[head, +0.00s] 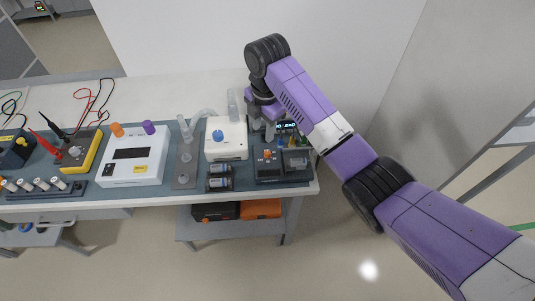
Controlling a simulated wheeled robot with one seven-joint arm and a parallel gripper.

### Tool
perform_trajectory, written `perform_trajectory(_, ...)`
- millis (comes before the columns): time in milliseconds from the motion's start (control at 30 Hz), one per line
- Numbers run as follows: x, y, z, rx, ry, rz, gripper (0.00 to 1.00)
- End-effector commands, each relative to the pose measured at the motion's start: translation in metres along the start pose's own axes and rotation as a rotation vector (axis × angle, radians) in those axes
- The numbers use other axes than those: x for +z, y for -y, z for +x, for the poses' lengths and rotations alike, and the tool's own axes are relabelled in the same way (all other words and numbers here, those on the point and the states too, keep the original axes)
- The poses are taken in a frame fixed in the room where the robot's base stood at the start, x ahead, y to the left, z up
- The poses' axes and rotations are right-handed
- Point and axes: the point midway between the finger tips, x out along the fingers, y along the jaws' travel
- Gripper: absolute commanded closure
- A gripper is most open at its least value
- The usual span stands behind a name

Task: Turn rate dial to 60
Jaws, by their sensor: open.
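My gripper (270,134) points down at the right end of the bench, over the back of a dark grey device. Its fingers are small and partly hidden by my arm; they are open, with nothing visibly held. The dark device (268,176) has a small orange knob (267,155) on its top, just below the fingers in the picture. A lit display (287,125) shows behind it, partly covered by my arm. A white unit (226,150) to the left carries a blue knob (217,135). No dial label or number is readable, so I cannot tell which knob is the rate dial.
A white box (134,158) with orange and purple knobs and a yellow-edged meter (76,151) stand farther left. Orange and black cases (260,208) sit on the lower shelf.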

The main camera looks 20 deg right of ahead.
Motion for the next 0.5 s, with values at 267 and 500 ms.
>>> perform_trajectory(267, -0.003, 0.023, 0.004, -0.09, -0.02, -0.149, 0.59)
perform_trajectory(500, -0.004, 0.026, 0.038, -0.089, -0.021, -0.147, 0.59)
